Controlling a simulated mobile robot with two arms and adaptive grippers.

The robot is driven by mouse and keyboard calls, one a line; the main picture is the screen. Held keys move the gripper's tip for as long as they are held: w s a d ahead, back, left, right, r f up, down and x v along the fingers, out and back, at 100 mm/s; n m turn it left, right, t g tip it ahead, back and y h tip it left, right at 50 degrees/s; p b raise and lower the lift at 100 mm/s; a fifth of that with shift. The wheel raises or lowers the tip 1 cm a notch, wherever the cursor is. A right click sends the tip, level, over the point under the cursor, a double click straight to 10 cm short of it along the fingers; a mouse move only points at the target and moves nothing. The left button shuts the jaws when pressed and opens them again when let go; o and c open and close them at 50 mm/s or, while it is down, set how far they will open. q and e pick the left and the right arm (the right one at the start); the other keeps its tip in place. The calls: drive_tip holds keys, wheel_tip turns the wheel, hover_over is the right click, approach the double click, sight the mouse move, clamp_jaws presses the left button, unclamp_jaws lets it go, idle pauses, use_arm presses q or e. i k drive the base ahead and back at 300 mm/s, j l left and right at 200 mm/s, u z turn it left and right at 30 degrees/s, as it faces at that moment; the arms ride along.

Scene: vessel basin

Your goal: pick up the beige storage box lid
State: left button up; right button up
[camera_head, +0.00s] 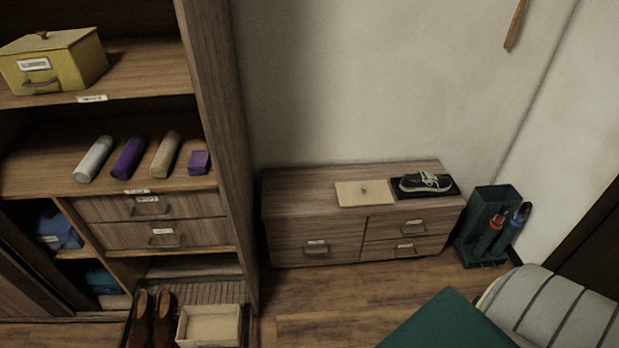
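The beige storage box lid (364,194) is a flat, pale rectangle with a small dark knob in its middle. It lies flat on top of the low wooden drawer cabinet (300,190), just left of a dark tray. An open beige box (209,326) stands on the slatted shoe rack at the bottom left, with no lid on it. Neither of my grippers is in view.
A sneaker (425,181) sits on the dark tray (455,187) beside the lid. A green umbrella stand (488,222) is right of the cabinet. A tall shelf unit (222,120) stands left. A cushioned seat (545,308) fills the bottom right. Floor before the cabinet is clear.

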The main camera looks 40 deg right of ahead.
sight(374, 192)
drive_tip(key=i+l, duration=0.1)
drive_tip(key=l, duration=0.75)
drive_tip(key=i+l, duration=0.1)
drive_tip(key=l, duration=0.75)
drive_tip(key=i+l+u, duration=0.1)
drive_tip(key=l, duration=0.75)
